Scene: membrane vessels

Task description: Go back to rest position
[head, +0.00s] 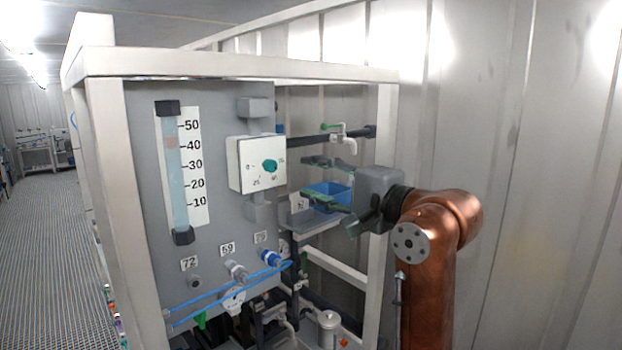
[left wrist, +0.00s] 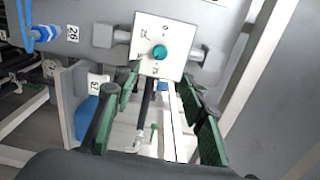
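My left gripper (head: 308,179) is in the head view, in front of the grey panel's right side, on a copper-coloured arm. Its two green-padded fingers are spread apart with nothing between them. In the left wrist view the open fingers (left wrist: 158,108) stand on either side of the lower middle. The white box with a teal knob (head: 269,166) is left of the fingertips, apart from them in the head view; it also shows ahead in the left wrist view (left wrist: 160,52). My right gripper is in neither view.
A blue bin (head: 340,190) on a grey shelf (head: 312,222) shows behind the fingers. The white frame post (head: 381,255) stands close to the gripper. A gauge tube (head: 175,170) and blue hoses (head: 215,290) are on the panel. The grated floor at left (head: 45,240) is clear.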

